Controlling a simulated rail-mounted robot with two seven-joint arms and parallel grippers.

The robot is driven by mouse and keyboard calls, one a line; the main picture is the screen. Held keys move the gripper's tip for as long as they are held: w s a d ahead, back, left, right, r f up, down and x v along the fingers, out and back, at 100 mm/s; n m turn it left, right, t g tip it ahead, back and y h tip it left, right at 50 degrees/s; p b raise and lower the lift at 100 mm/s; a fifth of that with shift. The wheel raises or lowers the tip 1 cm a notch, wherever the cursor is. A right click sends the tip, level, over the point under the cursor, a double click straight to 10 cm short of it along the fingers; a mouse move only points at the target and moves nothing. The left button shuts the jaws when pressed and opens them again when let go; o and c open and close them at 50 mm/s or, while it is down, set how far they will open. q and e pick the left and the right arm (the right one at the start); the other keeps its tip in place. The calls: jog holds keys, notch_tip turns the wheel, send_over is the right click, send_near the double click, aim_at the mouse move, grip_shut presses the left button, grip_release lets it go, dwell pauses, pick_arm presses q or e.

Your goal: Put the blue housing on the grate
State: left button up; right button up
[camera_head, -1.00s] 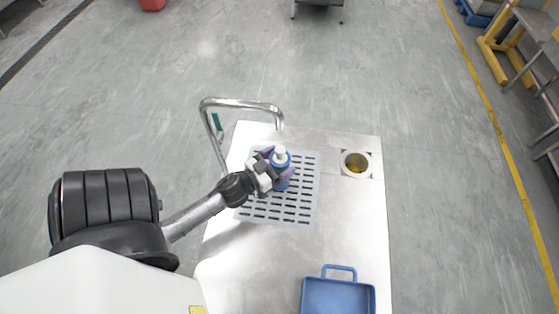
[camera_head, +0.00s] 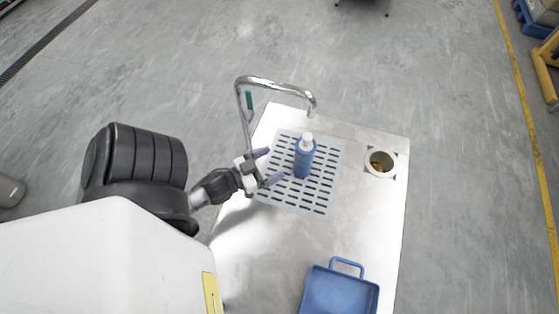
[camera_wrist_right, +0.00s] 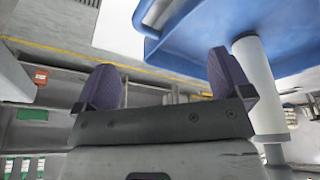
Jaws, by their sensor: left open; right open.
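The blue housing (camera_head: 304,158), a blue cylinder with a white top, stands upright on the slotted grey grate (camera_head: 322,202) in the head view. My left gripper (camera_head: 268,167) is open, just left of the housing and apart from it, with its purple fingers spread toward it. My right gripper (camera_wrist_right: 165,92) shows only in the right wrist view; its purple fingers are apart with nothing between them. The housing does not show clearly in that view.
A curved metal tap (camera_head: 275,84) arches over the grate's back left. A round white-rimmed hole (camera_head: 381,163) is at the table's back right. A blue tray (camera_head: 340,291) lies at the front. The steel table (camera_head: 375,215) is bare between them.

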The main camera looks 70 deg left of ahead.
pick_arm(q)
jog(key=w+d+f+g, duration=0.4)
jog(key=d+g, duration=0.2)
jog(key=g, duration=0.1)
jog(key=s+d+m+g+h, duration=0.4)
jog(key=s+d+g, duration=0.1)
jog(key=d, duration=0.5)
jog(key=shift+f+g, duration=0.45)
jog(key=shift+g, duration=0.45)
jog(key=shift+r, duration=0.15)
